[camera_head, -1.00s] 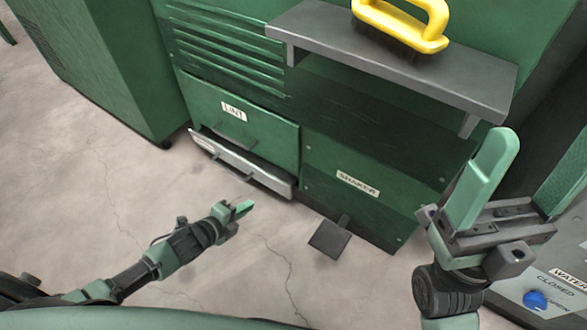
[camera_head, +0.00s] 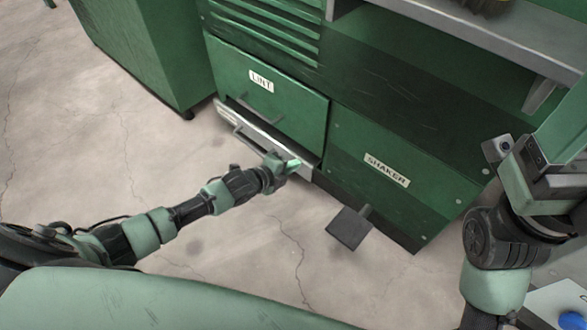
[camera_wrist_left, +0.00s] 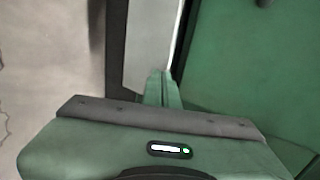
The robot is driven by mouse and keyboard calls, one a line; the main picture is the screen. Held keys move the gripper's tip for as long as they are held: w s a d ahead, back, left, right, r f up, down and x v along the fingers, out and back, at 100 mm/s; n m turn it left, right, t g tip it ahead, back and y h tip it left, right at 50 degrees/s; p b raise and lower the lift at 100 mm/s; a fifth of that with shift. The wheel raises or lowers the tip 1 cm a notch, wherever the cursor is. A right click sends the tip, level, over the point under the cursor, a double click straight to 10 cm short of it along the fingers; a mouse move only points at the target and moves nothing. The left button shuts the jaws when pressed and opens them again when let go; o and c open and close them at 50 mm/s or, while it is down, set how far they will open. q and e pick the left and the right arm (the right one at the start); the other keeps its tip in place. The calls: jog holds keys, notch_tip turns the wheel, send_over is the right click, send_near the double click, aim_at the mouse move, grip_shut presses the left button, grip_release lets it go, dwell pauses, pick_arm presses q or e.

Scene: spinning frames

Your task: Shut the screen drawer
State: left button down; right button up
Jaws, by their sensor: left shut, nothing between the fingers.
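My right gripper (camera_head: 565,140) is at the right edge, partly cut off, away from the drawer.
A dark foot pedal (camera_head: 349,228) sticks out below the SHAKER panel (camera_head: 386,170). A grey shelf (camera_head: 450,30) juts out above. Another green cabinet (camera_head: 145,50) stands at the left. The concrete floor (camera_head: 100,150) in front is clear.

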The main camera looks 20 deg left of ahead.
pick_arm(q)
jog(key=shift+w+d, duration=0.1)
jog(key=shift+w, duration=0.05)
jog(key=shift+w+d, duration=0.25)
jog(key=shift+w, duration=0.35)
jog(key=shift+w+d, duration=0.25)
jog(key=shift+w, duration=0.35)
